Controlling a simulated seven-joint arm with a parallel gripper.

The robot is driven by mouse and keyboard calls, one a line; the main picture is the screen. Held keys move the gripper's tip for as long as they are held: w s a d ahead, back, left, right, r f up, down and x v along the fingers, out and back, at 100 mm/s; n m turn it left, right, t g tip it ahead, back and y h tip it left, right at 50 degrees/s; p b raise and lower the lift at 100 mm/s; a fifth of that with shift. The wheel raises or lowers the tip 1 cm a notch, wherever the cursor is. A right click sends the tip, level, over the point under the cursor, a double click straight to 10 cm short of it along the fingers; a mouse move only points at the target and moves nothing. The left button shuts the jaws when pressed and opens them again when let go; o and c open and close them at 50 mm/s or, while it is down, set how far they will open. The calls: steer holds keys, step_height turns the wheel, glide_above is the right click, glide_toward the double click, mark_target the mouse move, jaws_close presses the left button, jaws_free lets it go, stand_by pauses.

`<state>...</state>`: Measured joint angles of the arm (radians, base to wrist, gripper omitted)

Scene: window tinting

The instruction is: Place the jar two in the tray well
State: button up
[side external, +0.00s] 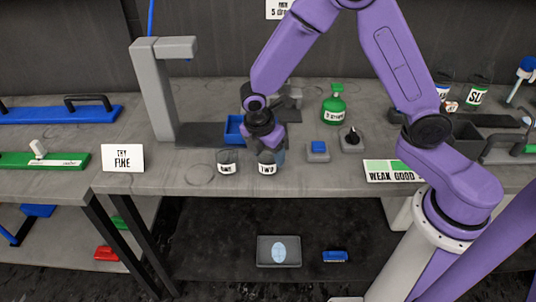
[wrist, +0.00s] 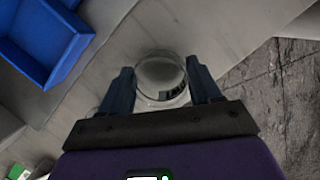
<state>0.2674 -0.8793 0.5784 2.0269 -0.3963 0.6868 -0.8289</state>
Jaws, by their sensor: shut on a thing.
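The jar labelled TWO (side external: 267,169) is clear with a white label, upright near the front edge of the grey bench. My gripper (side external: 268,151) is above it, pointing down and shut on it. In the wrist view the jar's round top (wrist: 161,73) sits between my two dark fingers (wrist: 160,85). I cannot tell whether its base touches the bench. A blue open-topped tray (side external: 234,130) stands behind and left of the jar, partly hidden by my gripper. It also shows at the upper left of the wrist view (wrist: 74,48).
A jar labelled ONE (side external: 227,169) stands just left of jar TWO. A grey stand (side external: 153,95) rises at the left. A green bottle (side external: 334,106), a blue-topped block (side external: 318,150) and a black-knobbed block (side external: 352,140) are to the right. The bench's front edge is close.

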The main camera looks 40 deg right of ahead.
steer(key=shift+r, duration=0.5)
step_height(320, 180, up, 2)
steer(key=shift+r, duration=0.2)
steer(key=s+d+r, duration=0.3)
steer(key=s+r, duration=0.6)
steer(key=s, duration=0.4)
steer(key=w+d+r, duration=0.2)
steer(key=w+d, duration=0.1)
steer(key=w, duration=1.2)
steer(key=shift+n, duration=0.4)
steer(key=shift+w+a+f, duration=0.25)
steer(key=shift+w+f, duration=1.4)
steer(key=shift+w, duration=0.6)
steer(key=shift+w+a+f, duration=0.25)
steer(key=shift+w+f, duration=1.35)
steer(key=shift+w, duration=0.65)
steer(key=shift+w+a+f, duration=0.25)
steer(key=shift+w+f, duration=1.4)
steer(key=shift+w, duration=0.6)
steer(key=shift+f, duration=1.4)
